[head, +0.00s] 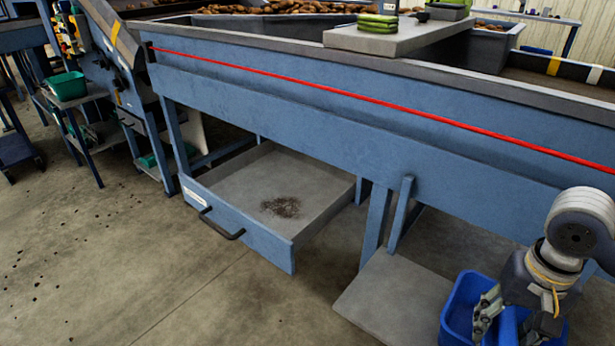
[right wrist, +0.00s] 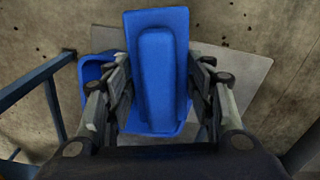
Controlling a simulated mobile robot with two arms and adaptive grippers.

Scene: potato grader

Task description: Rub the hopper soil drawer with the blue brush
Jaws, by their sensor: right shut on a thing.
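The hopper soil drawer (head: 240,183) is pulled out under the blue hopper frame, with its black handle facing front. A dark patch of soil (head: 282,207) lies on its grey floor. My right gripper (head: 513,318) is at the lower right of the head view, well to the right of the drawer. In the right wrist view, my right gripper (right wrist: 160,90) is shut on the blue brush (right wrist: 157,65), with a finger on each side of it. The brush's bristles are hidden from that view. My left gripper is not in view.
A blue leg (head: 376,225) stands between the drawer and the plate. A red cord (head: 380,103) runs along the hopper side. The floor before the drawer is clear.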

